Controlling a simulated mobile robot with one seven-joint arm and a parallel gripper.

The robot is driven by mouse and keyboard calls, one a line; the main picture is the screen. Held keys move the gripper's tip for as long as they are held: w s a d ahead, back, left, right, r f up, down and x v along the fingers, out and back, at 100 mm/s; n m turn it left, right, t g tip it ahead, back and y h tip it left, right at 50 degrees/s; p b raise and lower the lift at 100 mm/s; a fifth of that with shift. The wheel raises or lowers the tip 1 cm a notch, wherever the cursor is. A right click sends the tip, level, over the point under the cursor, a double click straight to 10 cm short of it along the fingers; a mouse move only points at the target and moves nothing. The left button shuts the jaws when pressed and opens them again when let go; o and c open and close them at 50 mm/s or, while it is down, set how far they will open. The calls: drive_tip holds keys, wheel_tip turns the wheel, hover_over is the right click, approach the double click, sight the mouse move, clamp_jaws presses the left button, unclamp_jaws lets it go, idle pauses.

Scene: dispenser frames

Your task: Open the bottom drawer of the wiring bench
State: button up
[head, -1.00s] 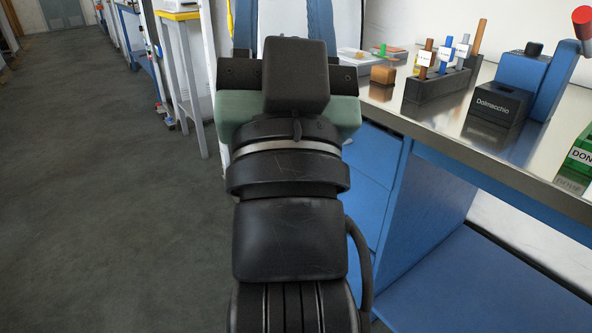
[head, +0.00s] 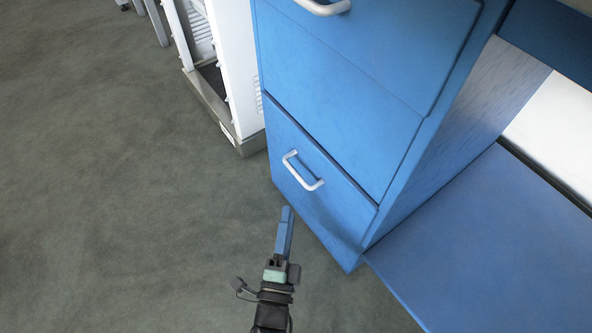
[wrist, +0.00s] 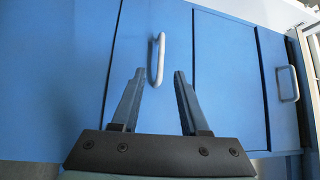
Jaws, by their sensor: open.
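The wiring bench is a blue cabinet with stacked fronts. Its bottom drawer (head: 318,205) looks flush with the cabinet and has a pale bar handle (head: 303,171). In the wrist view the handle (wrist: 160,58) appears ahead of my gripper, in line with the gap between its fingers. My gripper (head: 287,209) is open and empty, low in front of the drawer, with its tips short of the handle. In the wrist view my gripper (wrist: 159,74) shows both fingers apart, one on each side of the handle's lower end. Nothing hides the handle.
A plain blue front (head: 340,110) lies above the bottom drawer, and an upper drawer handle (head: 325,6) shows higher. A low blue shelf (head: 490,250) extends to the right. A white rack (head: 228,75) stands behind at the left. The grey floor at left is clear.

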sight(295, 171)
drive_tip(key=w+b, duration=0.1)
drive_tip(key=w, duration=0.2)
drive_tip(key=w+d+r+b, duration=0.1)
drive_tip(key=w, duration=0.3)
drive_tip(key=w+b, duration=0.2)
drive_tip(key=w, duration=0.2)
drive_tip(key=shift+w+d+r, duration=0.25)
drive_tip(key=shift+d+r, duration=0.1)
clamp_jaws()
idle(0.8)
